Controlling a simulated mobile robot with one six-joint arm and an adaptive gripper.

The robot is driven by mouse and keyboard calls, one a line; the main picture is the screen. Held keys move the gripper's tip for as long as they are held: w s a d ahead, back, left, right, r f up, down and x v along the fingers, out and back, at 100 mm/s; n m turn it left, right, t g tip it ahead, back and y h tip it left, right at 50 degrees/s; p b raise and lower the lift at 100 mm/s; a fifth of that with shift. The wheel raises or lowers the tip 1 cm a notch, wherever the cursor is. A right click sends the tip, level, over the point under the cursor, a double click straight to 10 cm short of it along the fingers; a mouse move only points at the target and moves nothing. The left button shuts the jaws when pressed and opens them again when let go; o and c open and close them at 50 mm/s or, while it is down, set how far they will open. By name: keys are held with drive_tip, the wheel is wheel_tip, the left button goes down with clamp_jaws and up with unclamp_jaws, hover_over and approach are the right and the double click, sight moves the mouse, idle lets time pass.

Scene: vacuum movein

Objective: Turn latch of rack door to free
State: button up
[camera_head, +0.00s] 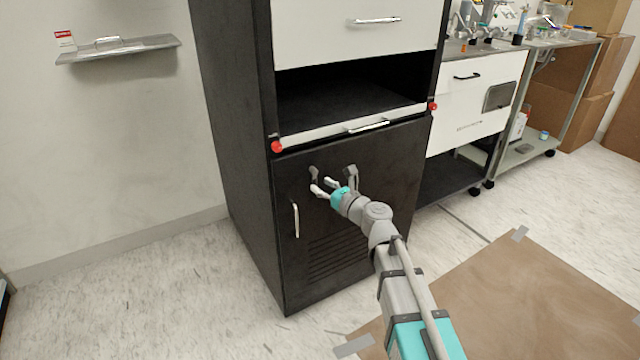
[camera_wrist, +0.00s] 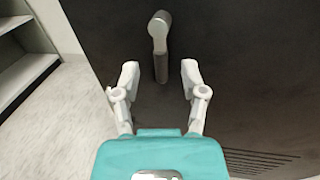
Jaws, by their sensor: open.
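The rack door (camera_head: 385,165) is black and looks closed, on the lower part of a black rack. A small grey latch (camera_head: 314,174) sits near the door's top left. In the wrist view the latch (camera_wrist: 159,45) has a rounded upper end and a darker bar pointing down. My gripper (camera_head: 324,186) is open and in front of the door, close to the latch. In the wrist view my gripper (camera_wrist: 160,82) has its two white fingers apart, with the latch centred between and beyond the fingertips. I cannot tell whether they touch anything.
A second grey shape (camera_head: 352,176) shows on the door right of my gripper. A pale vertical handle (camera_head: 295,219) and vent slots (camera_head: 340,256) are lower. Floor left of the rack is clear.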

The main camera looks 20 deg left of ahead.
drive_tip(key=shift+x, duration=1.1)
